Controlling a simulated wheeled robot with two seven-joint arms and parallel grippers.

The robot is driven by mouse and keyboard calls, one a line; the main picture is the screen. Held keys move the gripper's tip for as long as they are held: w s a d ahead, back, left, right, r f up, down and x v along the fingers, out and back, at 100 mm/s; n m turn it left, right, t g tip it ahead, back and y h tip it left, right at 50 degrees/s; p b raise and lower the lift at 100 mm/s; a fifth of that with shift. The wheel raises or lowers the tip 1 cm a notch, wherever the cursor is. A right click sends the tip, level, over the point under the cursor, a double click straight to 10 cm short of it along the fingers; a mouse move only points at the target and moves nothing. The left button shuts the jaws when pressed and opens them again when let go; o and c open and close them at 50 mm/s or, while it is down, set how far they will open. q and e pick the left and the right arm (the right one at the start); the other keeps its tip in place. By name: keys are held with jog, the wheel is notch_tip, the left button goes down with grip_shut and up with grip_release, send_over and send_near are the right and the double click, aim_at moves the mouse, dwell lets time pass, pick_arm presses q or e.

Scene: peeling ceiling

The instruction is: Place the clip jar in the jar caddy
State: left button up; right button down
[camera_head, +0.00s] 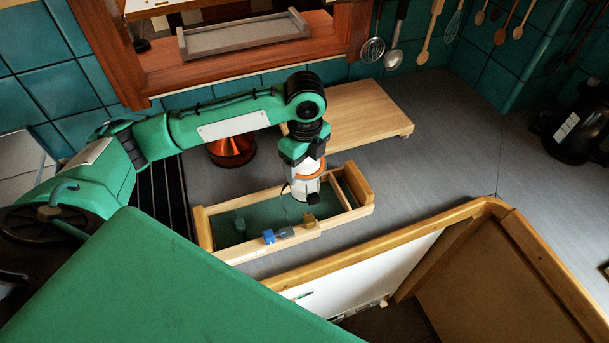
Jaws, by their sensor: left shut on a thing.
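The jar caddy (357,184) is a long wooden box with raised ends and a dark green inside, standing on the grey counter. My left gripper (309,190) points down over its right half and is shut on a pale object with an orange ring, which appears to be the clip jar (307,171). The gripper partly hides the jar. I cannot tell whether the jar's bottom touches the caddy floor. My right gripper is not in view.
Small blue (268,237) and brass-coloured (308,220) pieces are at the caddy's front wall. A wooden board (360,112) lies behind, with a copper-coloured object (232,148) to its left. A black kettle (577,125) stands far right. The counter right of the caddy is clear.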

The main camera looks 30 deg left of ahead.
pick_arm(q)
notch_tip(320, 180, down, 2)
notch_tip(320, 180, down, 4)
jog(key=shift+r+p, duration=0.15)
jog(key=shift+p, duration=0.4)
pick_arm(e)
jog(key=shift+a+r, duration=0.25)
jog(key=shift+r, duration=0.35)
pick_arm(q)
jog(key=o, duration=1.2)
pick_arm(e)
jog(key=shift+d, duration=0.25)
